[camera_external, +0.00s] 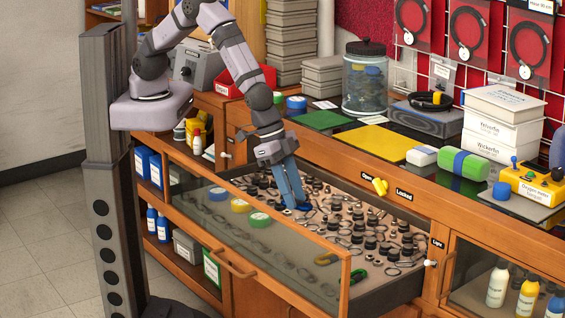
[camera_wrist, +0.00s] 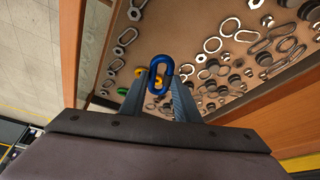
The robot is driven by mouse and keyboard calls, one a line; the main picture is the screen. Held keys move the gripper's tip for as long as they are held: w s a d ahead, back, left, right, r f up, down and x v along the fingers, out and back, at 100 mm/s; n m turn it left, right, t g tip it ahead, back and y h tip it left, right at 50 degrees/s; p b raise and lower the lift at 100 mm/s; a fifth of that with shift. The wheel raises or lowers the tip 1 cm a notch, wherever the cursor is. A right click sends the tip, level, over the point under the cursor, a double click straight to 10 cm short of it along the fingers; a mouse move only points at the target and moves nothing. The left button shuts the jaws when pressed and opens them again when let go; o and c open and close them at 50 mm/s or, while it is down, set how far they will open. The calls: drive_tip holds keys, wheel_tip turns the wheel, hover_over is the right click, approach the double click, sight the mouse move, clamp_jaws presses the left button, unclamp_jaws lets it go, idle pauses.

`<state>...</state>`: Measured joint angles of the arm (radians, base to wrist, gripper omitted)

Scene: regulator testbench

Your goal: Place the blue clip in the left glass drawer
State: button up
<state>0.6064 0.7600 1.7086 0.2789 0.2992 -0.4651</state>
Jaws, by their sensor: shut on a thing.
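The blue clip (camera_wrist: 160,72) is an oval link held between the fingertips of my gripper (camera_wrist: 158,92) in the wrist view. In the external view my gripper (camera_external: 299,205) points down over the open drawer (camera_external: 344,285), with the blue clip (camera_external: 304,207) at its tips. The drawer has a wooden frame and a glass front. It holds many metal rings, nuts and dark knobs. I cannot tell whether the blue clip touches the drawer floor.
Above the drawer, the bench top carries a glass jar (camera_external: 366,80), a yellow mat (camera_external: 375,140) and white boxes (camera_external: 500,115). A yellow knob (camera_external: 380,186) sits between labels on the bench front. A closed glass cabinet (camera_external: 500,285) stands at the right.

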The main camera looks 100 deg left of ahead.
drive_tip(key=shift+f, duration=1.6)
drive_tip(key=shift+f, duration=0.2)
drive_tip(key=shift+f+b, duration=2.5)
drive_tip(key=shift+f, duration=0.7)
drive_tip(key=shift+f+b, duration=0.8)
drive_tip(key=shift+b, duration=0.1)
